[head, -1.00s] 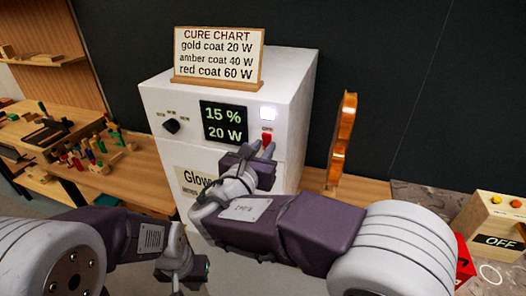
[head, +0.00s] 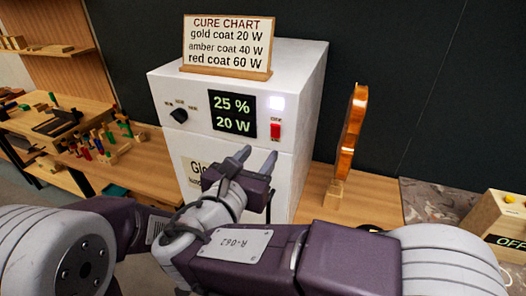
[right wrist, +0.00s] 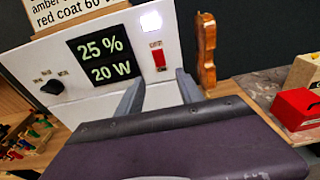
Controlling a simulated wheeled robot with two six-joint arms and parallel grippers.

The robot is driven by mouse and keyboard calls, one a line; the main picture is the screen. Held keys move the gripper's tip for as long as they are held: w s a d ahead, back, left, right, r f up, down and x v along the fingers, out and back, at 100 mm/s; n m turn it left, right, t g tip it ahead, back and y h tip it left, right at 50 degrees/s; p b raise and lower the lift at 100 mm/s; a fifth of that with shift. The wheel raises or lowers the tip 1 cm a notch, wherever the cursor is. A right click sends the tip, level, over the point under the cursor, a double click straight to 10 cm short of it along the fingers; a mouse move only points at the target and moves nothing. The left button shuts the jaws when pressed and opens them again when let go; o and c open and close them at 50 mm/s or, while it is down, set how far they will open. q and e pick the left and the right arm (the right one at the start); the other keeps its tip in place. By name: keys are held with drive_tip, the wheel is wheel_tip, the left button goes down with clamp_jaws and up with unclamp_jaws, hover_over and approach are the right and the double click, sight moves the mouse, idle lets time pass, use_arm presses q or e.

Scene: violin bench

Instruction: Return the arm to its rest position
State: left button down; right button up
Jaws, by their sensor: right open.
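My right gripper (head: 255,160) is open and empty in front of the white cure machine (head: 300,120), below its red switch (head: 275,131). A gap shows between its fingertips and the switch. In the right wrist view its two fingers (right wrist: 158,92) stand apart with nothing between them. The machine's display (head: 232,114) reads 25 % and 20 W, and a white lamp (head: 277,102) above the switch is lit. My left arm comes in at the lower left of the head view; its gripper is hidden or out of view.
A cure chart (head: 227,46) stands on the machine. A violin-shaped piece (head: 352,130) stands upright on the bench at right. A wooden box (head: 500,218) marked OFF is farther right. A rack of coloured tools (head: 100,148) is at left. A red box (right wrist: 297,109) shows at right.

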idle(0.3)
drive_tip(key=w+d+m+g+h, duration=0.3)
drive_tip(key=w+d+m+h, duration=0.15)
drive_tip(key=d, duration=0.75)
drive_tip(key=s+d+f+m+g+h, duration=0.25)
drive_tip(key=d+f+g, duration=0.45)
drive_tip(key=d, duration=0.7)
drive_tip(key=s+d+f+m+g+y, duration=0.3)
drive_tip(key=s+f+m, duration=0.3)
drive_tip(key=s+f, duration=0.15)
drive_tip(key=s+d+f+m+g+y, duration=0.25)
drive_tip(key=s+f+m, duration=0.3)
drive_tip(key=f, duration=0.35)
drive_tip(key=a+f+m+t+y, duration=0.1)
drive_tip(key=a+f+m+y, duration=0.5)
drive_tip(key=a+m, duration=0.5)
drive_tip(key=f+m, duration=0.1)
drive_tip(key=m, duration=0.2)
drive_tip(key=shift+f+y, duration=0.2)
drive_tip(key=shift+y, duration=0.15)
